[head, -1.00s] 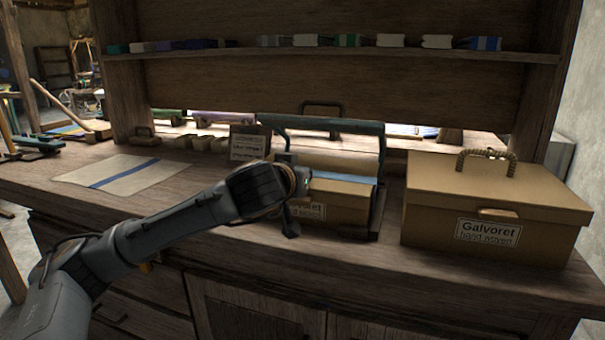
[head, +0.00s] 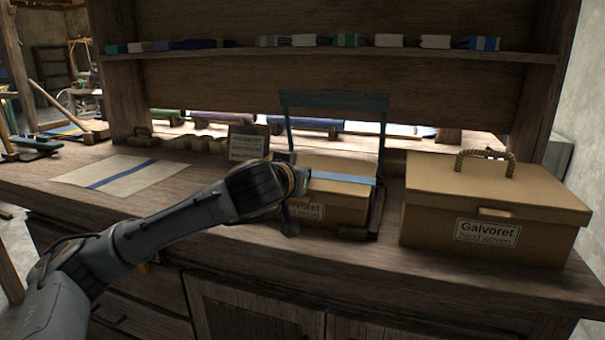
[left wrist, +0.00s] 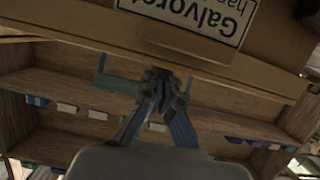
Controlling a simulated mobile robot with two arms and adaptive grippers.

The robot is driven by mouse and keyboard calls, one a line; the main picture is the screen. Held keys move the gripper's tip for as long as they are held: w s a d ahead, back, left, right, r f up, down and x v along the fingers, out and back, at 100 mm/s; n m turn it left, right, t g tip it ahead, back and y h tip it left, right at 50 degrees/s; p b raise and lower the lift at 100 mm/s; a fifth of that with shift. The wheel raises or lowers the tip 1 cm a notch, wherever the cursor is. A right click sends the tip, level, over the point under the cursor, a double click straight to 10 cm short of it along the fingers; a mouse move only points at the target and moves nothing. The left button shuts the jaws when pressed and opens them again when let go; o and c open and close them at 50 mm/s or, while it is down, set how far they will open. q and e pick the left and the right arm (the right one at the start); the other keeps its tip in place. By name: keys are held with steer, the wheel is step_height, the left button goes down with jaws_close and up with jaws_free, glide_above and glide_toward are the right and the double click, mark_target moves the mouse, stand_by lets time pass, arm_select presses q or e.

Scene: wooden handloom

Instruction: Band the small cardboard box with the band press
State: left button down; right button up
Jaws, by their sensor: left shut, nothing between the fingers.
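The small cardboard box (head: 338,208) sits in the band press on the bench, its label partly hidden behind my left gripper. A blue band (head: 345,178) lies across its top. The press's teal frame (head: 334,99) stands upright above and behind the box. My left gripper (head: 290,222) is at the left front of the box, shut and empty; I cannot tell whether it touches. In the left wrist view, upside down, the shut fingers (left wrist: 160,82) show before a labelled cardboard box (left wrist: 265,45), with the teal frame (left wrist: 118,86) beyond. My right gripper is not in view.
A large lidded Galvoret box (head: 430,230) stands close on the right. A small dark sign (head: 248,143) stands behind my gripper. A cloth with a blue stripe (head: 120,172) lies on the left. Folded cloths (head: 345,40) line the shelf. The bench front is clear.

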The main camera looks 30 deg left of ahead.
arm_select(q)
steer(key=shift+s, duration=0.1)
steer(key=v, duration=1.2)
stand_by(0.4)
